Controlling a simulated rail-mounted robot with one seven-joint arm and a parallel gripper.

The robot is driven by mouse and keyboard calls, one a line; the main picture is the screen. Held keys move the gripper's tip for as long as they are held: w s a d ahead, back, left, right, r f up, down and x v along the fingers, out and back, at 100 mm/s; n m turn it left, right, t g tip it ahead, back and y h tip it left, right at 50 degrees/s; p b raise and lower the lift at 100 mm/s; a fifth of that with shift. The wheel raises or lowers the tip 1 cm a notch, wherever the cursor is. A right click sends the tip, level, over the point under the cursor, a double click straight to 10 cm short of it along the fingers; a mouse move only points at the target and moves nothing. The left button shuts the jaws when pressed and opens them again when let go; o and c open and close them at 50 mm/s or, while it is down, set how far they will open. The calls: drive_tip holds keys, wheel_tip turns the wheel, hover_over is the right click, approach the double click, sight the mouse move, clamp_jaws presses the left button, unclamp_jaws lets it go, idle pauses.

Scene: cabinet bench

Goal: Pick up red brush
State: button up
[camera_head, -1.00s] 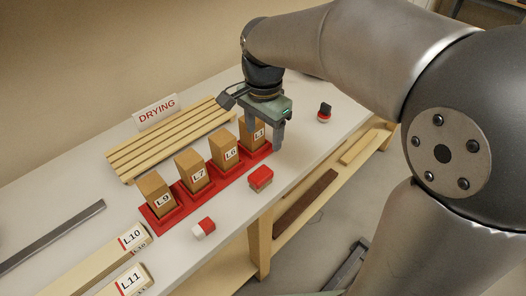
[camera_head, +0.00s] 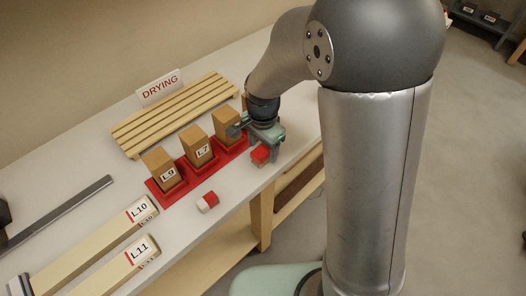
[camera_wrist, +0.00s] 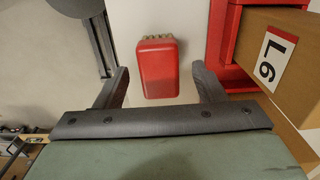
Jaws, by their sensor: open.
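The red brush (camera_head: 260,155) lies on the white bench in front of the red rack, a small red block partly hidden by my gripper in the head view. In the wrist view the brush (camera_wrist: 157,72) shows a rounded red top with tan bristles along its far edge. My gripper (camera_wrist: 162,84) is open, with one finger on each side of the brush and gaps between. No contact with the brush shows. In the head view my gripper (camera_head: 265,148) is right at the brush; its exact height above the bench is hard to tell.
The red rack (camera_head: 164,200) holds brown blocks, including L9 (camera_head: 161,168) and L7 (camera_head: 198,147). Block L6 (camera_wrist: 280,62) stands close right in the wrist view. A red-and-white item (camera_head: 208,202) lies nearer the bench edge. A slatted drying rack (camera_head: 172,112) is behind.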

wheel_tip(320, 180, down, 2)
drive_tip(key=shift+c, duration=0.3)
drive_tip(key=c, duration=1)
drive_tip(key=shift+r, duration=0.1)
drive_tip(key=shift+r, duration=0.6)
drive_tip(key=s+a+r+b, duration=0.1)
drive_tip(key=s+r, duration=0.3)
drive_tip(key=s+a+r, duration=0.1)
drive_tip(key=s+r, duration=0.2)
drive_tip(key=s, duration=0.2)
drive_tip(key=s+a+r+b, duration=0.1)
drive_tip(key=s+r, duration=0.3)
drive_tip(key=shift+s+r+b, duration=0.35)
drive_tip(key=shift+s, duration=0.05)
